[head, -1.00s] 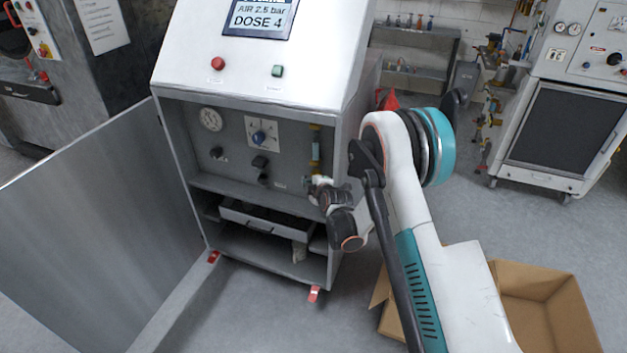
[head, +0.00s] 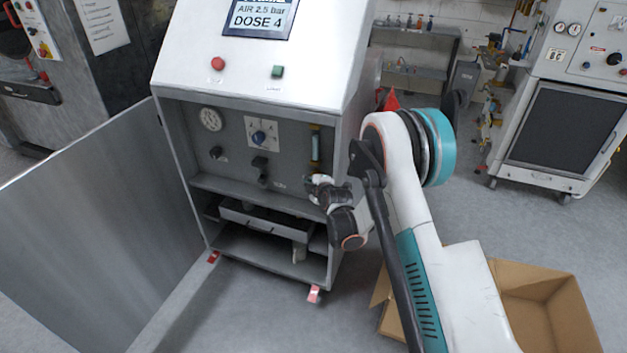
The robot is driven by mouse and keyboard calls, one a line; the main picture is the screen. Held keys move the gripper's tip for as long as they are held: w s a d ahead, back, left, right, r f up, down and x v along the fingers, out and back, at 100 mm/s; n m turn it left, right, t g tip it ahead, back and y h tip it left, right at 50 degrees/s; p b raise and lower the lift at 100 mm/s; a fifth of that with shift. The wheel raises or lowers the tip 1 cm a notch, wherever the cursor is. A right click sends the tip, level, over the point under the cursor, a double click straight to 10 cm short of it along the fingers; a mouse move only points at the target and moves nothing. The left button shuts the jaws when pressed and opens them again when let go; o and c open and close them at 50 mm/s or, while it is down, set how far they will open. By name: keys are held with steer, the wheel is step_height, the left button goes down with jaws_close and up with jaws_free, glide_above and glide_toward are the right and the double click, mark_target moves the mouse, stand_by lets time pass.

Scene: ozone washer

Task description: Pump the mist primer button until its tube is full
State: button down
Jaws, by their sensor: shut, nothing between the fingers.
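The tube (head: 315,148) stands upright on the right of the cabinet's inner panel. It shows pale blue between brass-coloured ends; its exact fill level is too small to read. My gripper (head: 312,182) is shut and empty, just below the tube at the panel's lower right. The mist primer button cannot be made out; my gripper and wrist cover the area under the tube. I cannot tell whether the fingertips touch anything there. The screen (head: 260,17) on top reads "AIR 2.5 bar" and "DOSE 4".
A drawer (head: 262,221) sits below. The open door (head: 95,235) spreads left. A cardboard box (head: 545,310) stands on the floor at right.

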steer(key=shift+s+a, duration=0.2)
steer(key=shift+s, duration=0.45)
steer(key=shift+s+a, duration=0.2)
steer(key=shift+s, duration=0.4)
steer(key=s, duration=0.1)
steer(key=s+a, duration=0.1)
steer(key=s, duration=0.2)
steer(key=shift+s+a, duration=0.35)
steer(key=shift+a, duration=0.05)
